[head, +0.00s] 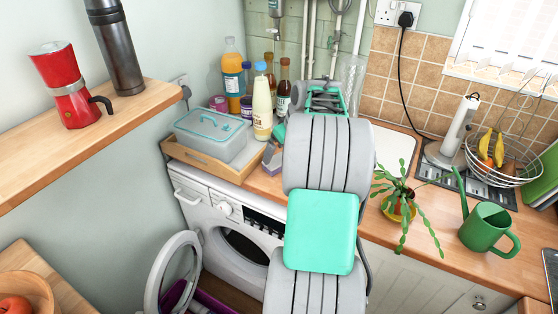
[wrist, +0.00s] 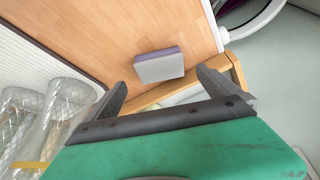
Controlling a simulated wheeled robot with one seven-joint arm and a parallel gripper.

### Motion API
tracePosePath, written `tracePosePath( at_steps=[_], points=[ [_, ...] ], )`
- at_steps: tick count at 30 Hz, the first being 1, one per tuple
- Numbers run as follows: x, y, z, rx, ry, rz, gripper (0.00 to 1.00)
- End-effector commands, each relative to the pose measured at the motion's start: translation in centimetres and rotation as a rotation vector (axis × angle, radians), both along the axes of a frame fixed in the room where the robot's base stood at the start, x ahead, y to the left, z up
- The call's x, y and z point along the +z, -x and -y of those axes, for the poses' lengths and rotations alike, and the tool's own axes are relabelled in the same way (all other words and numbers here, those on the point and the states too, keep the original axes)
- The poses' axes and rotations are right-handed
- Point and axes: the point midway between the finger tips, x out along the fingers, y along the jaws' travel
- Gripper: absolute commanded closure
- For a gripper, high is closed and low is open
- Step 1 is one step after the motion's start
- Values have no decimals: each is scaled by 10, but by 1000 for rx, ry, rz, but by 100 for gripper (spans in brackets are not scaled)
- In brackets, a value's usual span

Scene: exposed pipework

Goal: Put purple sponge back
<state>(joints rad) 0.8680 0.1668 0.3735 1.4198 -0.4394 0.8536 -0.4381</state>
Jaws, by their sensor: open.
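The purple sponge (wrist: 160,66), with a purple strip along one edge and a grey face, lies on the wooden worktop in the wrist view. In the head view the sponge (head: 272,160) shows partly, between the tray and my arm. My gripper (wrist: 162,77) is open and empty, its two fingers pointing towards the sponge, one to either side of it in the picture. Whether the fingers are level with it I cannot tell. In the head view my arm hides most of the gripper.
A wooden tray (head: 208,164) holding a grey lidded box (head: 210,135) stands beside the sponge. Several bottles (head: 262,105) are behind. Clear glasses (wrist: 45,115) stand at the left in the wrist view. The washing machine (head: 205,205) is below, its door (head: 172,268) open. A potted plant (head: 398,205) is right of my arm.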

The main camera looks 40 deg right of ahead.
Motion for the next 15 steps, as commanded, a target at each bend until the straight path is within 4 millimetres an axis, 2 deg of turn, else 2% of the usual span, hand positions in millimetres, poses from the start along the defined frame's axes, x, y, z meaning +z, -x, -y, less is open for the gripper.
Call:
tracePosePath(
  at_steps=[3, 6, 11, 14, 15],
  points=[
    [26, 11, 0, -1, 3, 1, 0],
    [41, 17, 0, -1, 0, 0, 0],
    [50, 21, -2, 0, -1, -1, 0],
    [54, 15, -27, 10, -5, -6, 0],
    [57, 10, -51, 18, -7, -11, 0]
  ],
)
